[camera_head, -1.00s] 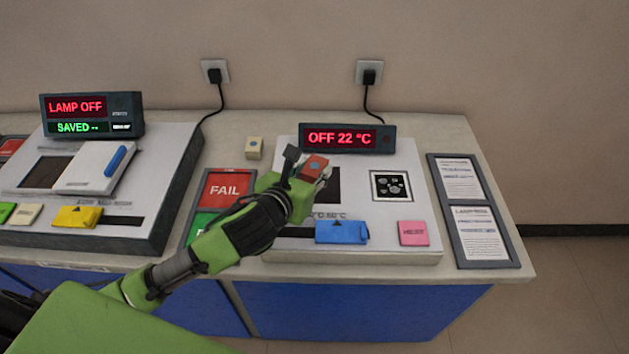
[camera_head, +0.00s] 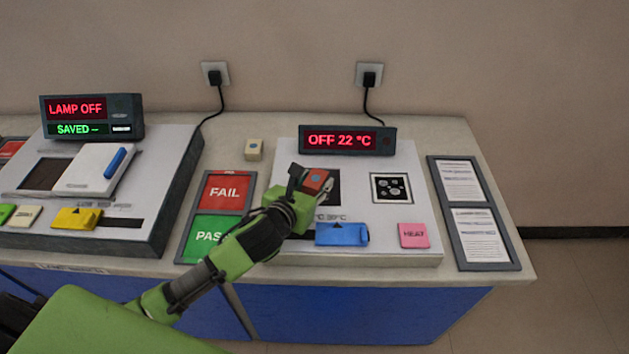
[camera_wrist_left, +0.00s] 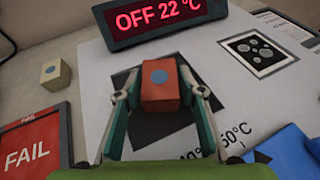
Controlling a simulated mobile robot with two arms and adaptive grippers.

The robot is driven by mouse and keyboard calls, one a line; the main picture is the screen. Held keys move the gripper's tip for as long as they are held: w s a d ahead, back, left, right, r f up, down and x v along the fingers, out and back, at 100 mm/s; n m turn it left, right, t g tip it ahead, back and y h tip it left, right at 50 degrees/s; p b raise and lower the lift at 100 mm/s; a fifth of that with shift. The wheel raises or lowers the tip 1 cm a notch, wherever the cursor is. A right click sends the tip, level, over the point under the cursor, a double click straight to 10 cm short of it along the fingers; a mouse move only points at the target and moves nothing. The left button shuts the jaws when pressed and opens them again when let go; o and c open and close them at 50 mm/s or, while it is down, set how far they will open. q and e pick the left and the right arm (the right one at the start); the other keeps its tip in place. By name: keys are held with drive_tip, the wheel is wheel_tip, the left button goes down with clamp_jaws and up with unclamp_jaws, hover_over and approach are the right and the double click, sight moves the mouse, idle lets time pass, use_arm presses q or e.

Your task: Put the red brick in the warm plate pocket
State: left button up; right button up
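The red brick (camera_head: 315,181), with a blue dot on its top, is between the fingers of my left gripper (camera_head: 313,183). In the left wrist view the red brick (camera_wrist_left: 160,88) has a finger of the left gripper (camera_wrist_left: 160,98) against each side. The gripper is shut on it. The brick is held over the dark square pocket (camera_wrist_left: 205,120) of the white plate unit (camera_head: 380,245); the gap beneath it is hard to judge. In the head view the gripper and brick cover part of the pocket (camera_head: 333,190). My right gripper is not in view.
The display (camera_head: 347,140) behind the pocket reads OFF 22 °C. A blue slider (camera_head: 342,234) and pink HEAT button (camera_head: 413,235) are in front. A cream brick (camera_head: 254,150) stands behind the FAIL panel (camera_head: 226,191) and PASS panel (camera_head: 212,237). A lamp unit (camera_head: 180,170) is at left.

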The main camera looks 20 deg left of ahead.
use_arm(q)
drive_tip(key=shift+o, duration=0.2)
drive_tip(key=shift+r, duration=0.2)
drive_tip(key=shift+s, duration=0.4)
drive_tip(key=v, duration=1.1)
drive_tip(key=shift+s+r, duration=0.1)
drive_tip(key=shift+r, duration=0.05)
